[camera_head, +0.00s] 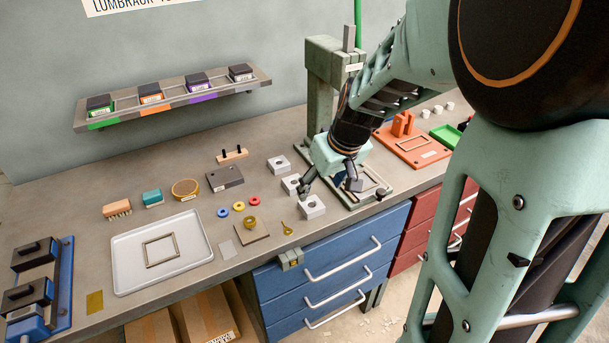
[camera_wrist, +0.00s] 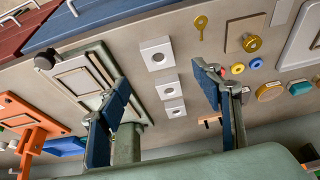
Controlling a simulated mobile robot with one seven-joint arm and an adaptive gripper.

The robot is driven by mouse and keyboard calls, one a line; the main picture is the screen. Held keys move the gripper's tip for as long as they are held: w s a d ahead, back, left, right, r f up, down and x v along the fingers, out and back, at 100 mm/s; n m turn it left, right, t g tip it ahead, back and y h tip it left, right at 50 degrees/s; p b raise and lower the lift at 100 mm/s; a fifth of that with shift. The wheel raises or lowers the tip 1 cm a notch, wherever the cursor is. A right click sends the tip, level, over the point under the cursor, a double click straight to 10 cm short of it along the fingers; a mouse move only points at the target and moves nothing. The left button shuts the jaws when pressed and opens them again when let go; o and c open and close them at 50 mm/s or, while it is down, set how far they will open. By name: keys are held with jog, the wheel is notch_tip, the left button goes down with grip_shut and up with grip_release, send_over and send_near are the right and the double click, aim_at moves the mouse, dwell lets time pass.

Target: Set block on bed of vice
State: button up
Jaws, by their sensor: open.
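Three pale grey square blocks with round holes stand in a row on the bench: a front block (camera_head: 313,208), a middle one (camera_head: 290,185) and a back one (camera_head: 279,165). The wrist view shows the same row, with one block (camera_wrist: 157,54) apart from two closer ones. My gripper (camera_head: 330,186) is open and empty beside the row, its fingers partly over the green press's plate. In the wrist view the row lies between the fingers of my gripper (camera_wrist: 160,86). An orange fixture (camera_head: 428,156) has an upright part and a rectangular frame on its base; I cannot tell whether it is the vice.
The green press (camera_head: 322,85) stands behind my gripper. A white tray (camera_head: 125,250) with a frame, a dark grey block (camera_head: 225,178), several coloured rings and a brass key (camera_head: 287,228) lie left. A blue fixture (camera_head: 65,285) stands far left. A shelf (camera_head: 175,104) hangs behind.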

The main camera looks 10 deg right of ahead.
send_near(311, 204)
jog(key=shift+a+f, duration=0.25)
jog(key=shift+f, duration=1)
jog(key=shift+w+p+x, duration=0.15)
jog(key=shift+x, duration=1.4)
jog(key=shift+w+p+x, duration=0.15)
jog(key=shift+x, duration=1.4)
jog(key=shift+d+r, duration=0.1)
jog(key=shift+d, duration=0.05)
jog(key=c, duration=1.5)
jog(key=shift+r, duration=0.15)
